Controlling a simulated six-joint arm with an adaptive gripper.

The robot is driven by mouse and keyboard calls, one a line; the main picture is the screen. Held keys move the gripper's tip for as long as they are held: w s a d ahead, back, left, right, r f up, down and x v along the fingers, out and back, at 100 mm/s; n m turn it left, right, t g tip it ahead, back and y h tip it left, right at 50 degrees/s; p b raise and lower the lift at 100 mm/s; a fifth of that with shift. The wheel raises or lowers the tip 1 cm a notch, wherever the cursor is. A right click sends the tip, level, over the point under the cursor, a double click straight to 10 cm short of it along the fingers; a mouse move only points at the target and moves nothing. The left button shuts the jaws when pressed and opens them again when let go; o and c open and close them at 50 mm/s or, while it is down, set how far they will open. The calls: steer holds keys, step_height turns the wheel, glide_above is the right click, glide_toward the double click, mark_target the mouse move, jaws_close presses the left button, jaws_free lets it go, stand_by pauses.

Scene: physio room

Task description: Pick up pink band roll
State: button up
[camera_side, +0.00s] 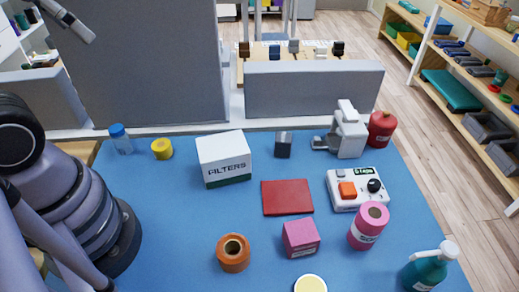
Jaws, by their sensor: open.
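The pink band roll (368,226) stands upright on the blue table mat, right of the centre. It is a pink cylinder with a hole in its top and a pale label low on its side. It stands apart from the pink block (300,238) on its left and from the control box (357,189) behind it. Nothing covers the roll. My gripper is not in this view; only part of my arm shows at the left edge.
An orange roll (233,253) and a round cream-topped item (310,284) lie left and front. A red pad (287,197), FILTERS box (224,158) and grey device (347,132) are behind.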

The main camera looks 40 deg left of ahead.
mark_target(371, 217)
steer(key=w+d+f+n+g+h, duration=0.3)
steer(key=w+d+g+h, duration=0.15)
steer(key=d, duration=0.45)
steer(key=w+d+f+n+g+h, duration=0.3)
steer(key=w+d+h, duration=0.15)
steer(key=d, duration=0.45)
steer(key=w+d+f+n+g+h, duration=0.2)
steer(key=w+d+f+g+h, duration=0.15)
steer(key=d+h, duration=0.4)
steer(key=w+d+f+n+t, duration=0.2)
steer(key=f+n+t, duration=0.2)
steer(key=f, duration=0.4)
steer(key=w+d+f+n+t, duration=0.2)
steer(key=f+n, duration=0.3)
steer(key=f, duration=0.3)
steer(key=w+d+f+n+t, duration=0.3)
steer(key=w+f+n+t, duration=0.1)
steer(key=f, duration=0.4)
steer(key=shift+n+t+h, duration=0.25)
steer(key=shift+n+t, duration=0.25)
steer(key=shift+t, duration=0.3)
steer(key=x, duration=0.6)
steer(key=shift+w+d, duration=0.15)
steer(key=shift+d, duration=0.1)
steer(key=x, duration=0.3)
steer(key=f+x, duration=0.1)
steer(key=x, duration=0.1)
